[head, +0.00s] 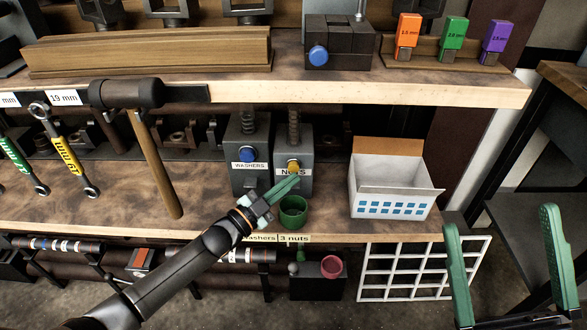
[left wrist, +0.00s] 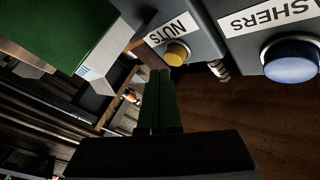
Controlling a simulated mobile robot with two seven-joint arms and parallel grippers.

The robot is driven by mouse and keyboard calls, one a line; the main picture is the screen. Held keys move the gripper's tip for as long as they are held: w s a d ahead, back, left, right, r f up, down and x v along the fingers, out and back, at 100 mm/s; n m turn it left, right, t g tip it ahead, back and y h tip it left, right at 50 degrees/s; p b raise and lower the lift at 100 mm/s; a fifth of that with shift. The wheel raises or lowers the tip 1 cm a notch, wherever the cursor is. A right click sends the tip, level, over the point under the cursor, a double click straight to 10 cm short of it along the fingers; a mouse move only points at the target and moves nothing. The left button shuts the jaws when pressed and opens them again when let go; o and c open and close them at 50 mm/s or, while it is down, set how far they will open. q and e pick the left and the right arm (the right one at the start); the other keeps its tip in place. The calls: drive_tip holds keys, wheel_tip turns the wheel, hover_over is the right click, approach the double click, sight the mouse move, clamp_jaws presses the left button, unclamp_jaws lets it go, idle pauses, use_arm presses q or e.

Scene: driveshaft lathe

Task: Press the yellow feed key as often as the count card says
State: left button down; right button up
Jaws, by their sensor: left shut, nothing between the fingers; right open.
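The yellow feed key (head: 293,167) is on the front of the grey nuts dispenser (head: 307,186); it also shows in the left wrist view (left wrist: 177,53). My left gripper (head: 294,181) is shut and empty, its green fingertips just below the yellow key in the head view. In the left wrist view the fingertips (left wrist: 160,76) lie close to the key; I cannot tell whether they touch it. The count card (head: 294,239) on the shelf edge reads "3 nuts", with a partly hidden washers label beside it. My right gripper (head: 502,218) is open and empty at the lower right.
The washers dispenser (head: 248,181) with a blue key (head: 247,155) stands directly left of the nuts one. A green cup (head: 293,212) stands below the nuts dispenser. A white box (head: 395,188) is to the right. A hammer (head: 150,150) hangs at the left.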

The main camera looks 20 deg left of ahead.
use_arm(q)
drive_tip(key=shift+w, duration=0.15)
drive_tip(key=shift+w+a, duration=0.15)
drive_tip(key=shift+w, duration=0.15)
drive_tip(key=shift+w+a+b, duration=0.15)
drive_tip(key=shift+w+b, duration=0.3)
drive_tip(key=shift+w, duration=0.15)
idle(1.0)
drive_tip(key=shift+s, duration=0.15)
drive_tip(key=shift+s+d+p, duration=0.25)
drive_tip(key=shift+s+p, duration=0.45)
drive_tip(key=shift+s, duration=0.15)
drive_tip(key=s+p, duration=0.1)
drive_tip(key=s, duration=0.1)
drive_tip(key=s+d+p, duration=0.1)
drive_tip(key=s+p, duration=0.1)
drive_tip(key=s, duration=0.1)
drive_tip(key=shift+d, duration=0.2)
